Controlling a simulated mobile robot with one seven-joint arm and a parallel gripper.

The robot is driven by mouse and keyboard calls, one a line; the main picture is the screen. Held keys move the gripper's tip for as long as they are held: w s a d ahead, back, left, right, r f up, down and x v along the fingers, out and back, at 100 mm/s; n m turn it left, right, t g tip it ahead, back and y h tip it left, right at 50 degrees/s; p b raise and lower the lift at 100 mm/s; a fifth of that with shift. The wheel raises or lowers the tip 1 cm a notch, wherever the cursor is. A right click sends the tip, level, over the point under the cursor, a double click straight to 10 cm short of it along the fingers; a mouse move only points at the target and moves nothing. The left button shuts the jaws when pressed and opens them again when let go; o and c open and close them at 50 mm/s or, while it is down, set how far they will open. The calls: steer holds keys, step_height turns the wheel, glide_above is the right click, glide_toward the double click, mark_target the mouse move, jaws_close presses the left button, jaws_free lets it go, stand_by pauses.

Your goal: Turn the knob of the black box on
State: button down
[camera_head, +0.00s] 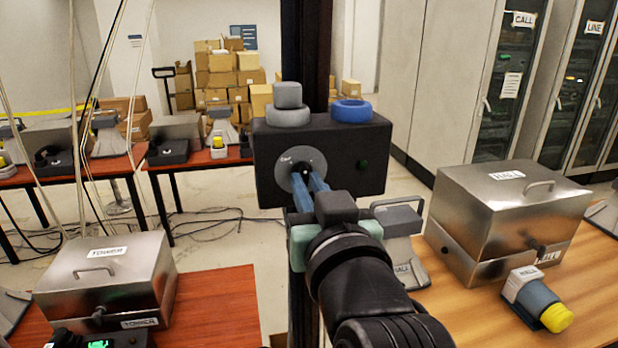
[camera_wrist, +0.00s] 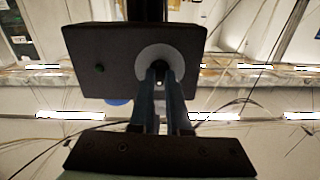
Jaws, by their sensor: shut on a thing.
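The black box (camera_head: 345,145) is mounted upright on a dark post at the centre of the head view. It also shows in the wrist view (camera_wrist: 110,48), which looks upside down. Its front has a round grey dial plate (camera_head: 288,160) with a dark knob (camera_head: 301,170) in the middle, and a small green button (camera_head: 363,165) to the right. My gripper (camera_head: 309,182) reaches the dial with its blue fingers shut on the knob. In the wrist view the fingertips (camera_wrist: 161,72) sit on either side of it. The fingers hide most of the knob, so its angle cannot be told.
A grey block on a grey ring (camera_head: 289,112) and a blue ring (camera_head: 352,111) rest on the box. A metal HALL case (camera_head: 495,215) stands on the right table, a metal TOWER case (camera_head: 105,280) on the left one. Cables hang at left.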

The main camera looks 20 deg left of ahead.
steer(key=m+p, duration=0.2)
steer(key=m, duration=0.2)
steer(key=shift+r+m, duration=0.1)
steer(key=shift+m, duration=0.2)
steer(key=shift+m+p, duration=0.8)
steer(key=shift+m, duration=1.1)
steer(key=c, duration=0.9)
jaws_free()
